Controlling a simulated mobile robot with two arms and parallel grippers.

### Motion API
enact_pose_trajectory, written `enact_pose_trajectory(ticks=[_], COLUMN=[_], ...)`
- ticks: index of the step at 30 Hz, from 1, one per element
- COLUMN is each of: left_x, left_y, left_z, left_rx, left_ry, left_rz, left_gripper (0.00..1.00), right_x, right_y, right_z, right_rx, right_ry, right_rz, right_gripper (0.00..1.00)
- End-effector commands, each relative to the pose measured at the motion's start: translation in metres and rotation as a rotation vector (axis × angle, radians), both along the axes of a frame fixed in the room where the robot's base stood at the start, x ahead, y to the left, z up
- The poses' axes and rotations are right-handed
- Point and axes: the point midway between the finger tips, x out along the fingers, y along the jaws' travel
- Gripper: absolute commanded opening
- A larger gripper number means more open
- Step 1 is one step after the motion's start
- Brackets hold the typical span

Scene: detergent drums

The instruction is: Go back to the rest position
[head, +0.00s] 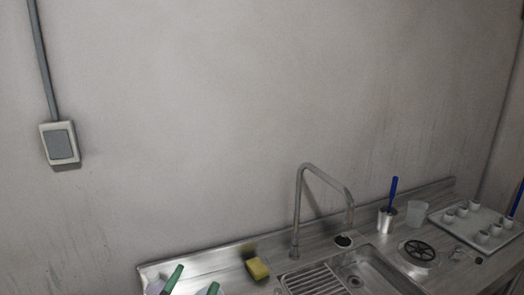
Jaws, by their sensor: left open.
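My left gripper (192,283) shows at the bottom edge, left of centre. Its two green-padded fingers are apart, and I see nothing between them. Only the finger ends are in the picture; the rest of the gripper and the arm are cut off below. It appears in front of the left end of the steel counter (215,260). My right gripper is not in view. No detergent drums are in view.
A yellow sponge (257,269) lies on the counter. A bent tap (298,205) rises behind the sink (368,270). Further right are a steel cup (386,222) with a blue-handled tool, a grey cup (416,213) and a tray (465,234) with several small cups. The wall (200,120) is behind.

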Motion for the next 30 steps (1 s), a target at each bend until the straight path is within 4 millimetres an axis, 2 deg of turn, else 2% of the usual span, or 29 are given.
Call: enact_pose_trajectory(ticks=[1, 3, 5, 6, 10, 15, 18, 23, 30], left_x=[0.0, -0.005, -0.015, -0.025, -0.067, -0.123, -0.154, -0.204, -0.189], left_y=[0.018, 0.041, 0.057, 0.066, 0.084, 0.091, 0.092, 0.09, 0.088], left_z=[-0.024, -0.059, -0.091, -0.113, -0.171, -0.217, -0.234, -0.25, -0.344], left_rx=[-0.05, -0.103, -0.135, -0.151, -0.172, -0.165, -0.154, -0.13, -0.117], left_ry=[0.135, 0.329, 0.504, 0.622, 0.966, 1.299, 1.462, 1.698, 1.729], left_rz=[0.081, 0.186, 0.262, 0.306, 0.398, 0.437, 0.439, 0.419, 0.422], left_gripper=[0.6, 0.6, 0.6, 0.6, 0.6, 0.6, 0.6, 0.6, 0.6], right_x=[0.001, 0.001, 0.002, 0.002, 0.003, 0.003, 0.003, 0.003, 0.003], right_y=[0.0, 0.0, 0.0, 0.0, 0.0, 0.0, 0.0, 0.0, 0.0], right_z=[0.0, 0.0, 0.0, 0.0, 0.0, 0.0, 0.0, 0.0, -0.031], right_rx=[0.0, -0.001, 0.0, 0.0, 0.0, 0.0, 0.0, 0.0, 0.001], right_ry=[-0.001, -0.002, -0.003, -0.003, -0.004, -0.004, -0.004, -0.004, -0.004], right_rz=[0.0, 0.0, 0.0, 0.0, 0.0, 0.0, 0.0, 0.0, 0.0], right_gripper=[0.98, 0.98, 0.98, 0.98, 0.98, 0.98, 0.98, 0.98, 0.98])
